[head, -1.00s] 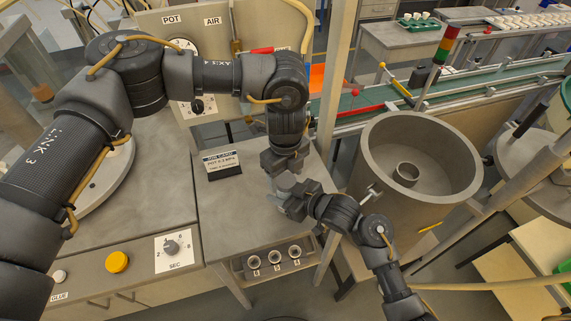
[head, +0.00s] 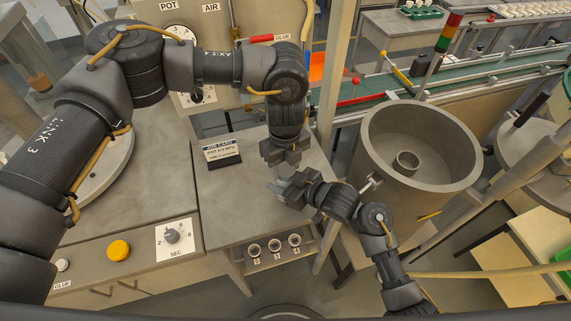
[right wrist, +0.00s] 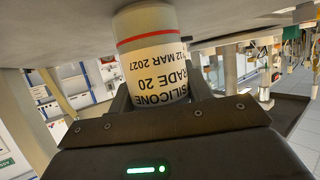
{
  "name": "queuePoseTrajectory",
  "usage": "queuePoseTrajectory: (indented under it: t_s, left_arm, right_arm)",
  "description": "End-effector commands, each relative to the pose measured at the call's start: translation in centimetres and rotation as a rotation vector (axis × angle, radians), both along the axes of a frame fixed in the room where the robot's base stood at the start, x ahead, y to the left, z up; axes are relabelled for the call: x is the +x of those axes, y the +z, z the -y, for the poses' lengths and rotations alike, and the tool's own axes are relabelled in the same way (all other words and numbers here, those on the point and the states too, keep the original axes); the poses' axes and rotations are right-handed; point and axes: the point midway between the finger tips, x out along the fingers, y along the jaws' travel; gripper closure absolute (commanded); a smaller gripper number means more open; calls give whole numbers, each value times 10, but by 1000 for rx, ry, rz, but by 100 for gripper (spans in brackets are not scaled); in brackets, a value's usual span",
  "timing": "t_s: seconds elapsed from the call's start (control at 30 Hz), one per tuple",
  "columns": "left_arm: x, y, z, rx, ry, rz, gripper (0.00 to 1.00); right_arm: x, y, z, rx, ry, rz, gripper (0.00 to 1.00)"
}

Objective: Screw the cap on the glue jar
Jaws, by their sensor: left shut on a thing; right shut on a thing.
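The glue jar (right wrist: 155,65) shows in the right wrist view as a pale cylinder with a red band and a printed silicone label that reads upside down. My right gripper (right wrist: 160,98) is shut around it. In the head view my right gripper (head: 284,188) is low over the grey bench top. My left gripper (head: 283,160) points down just above and behind it, close to it. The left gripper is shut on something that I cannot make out. The cap cannot be told apart in either view, and the jar is mostly hidden in the head view.
A job card (head: 222,152) stands on the grey bench (head: 225,195), left of my grippers. A large round grey vessel (head: 375,165) stands to the right. A panel with a dial and yellow button (head: 118,250) is front left. A green conveyor (head: 470,75) runs behind.

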Motion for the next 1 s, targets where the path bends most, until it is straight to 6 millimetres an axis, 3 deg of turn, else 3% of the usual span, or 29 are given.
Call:
queuePoseTrajectory:
  t_s: [0.13, 0.4, 0.43, 0.57, 1.0]
  left_arm:
    - [0, 0, 0, 1, -144, 1, 80]
    - [0, 0, 0, 0, -159, 1, 80]
    - [0, 0, 0, 0, -159, 1, 50]
    - [0, 0, 0, 0, -158, 1, 33]
    - [0, 8, 0, 0, -157, 2, 31]
  right_arm:
    - [0, -1, 0, -1, 0, -2, 100]
    - [0, -1, 0, -1, 0, -2, 100]
    - [0, -1, 0, -1, 0, -2, 100]
    - [0, -1, 0, -1, 0, -2, 100]
    - [0, -1, 0, -1, 0, -2, 100]
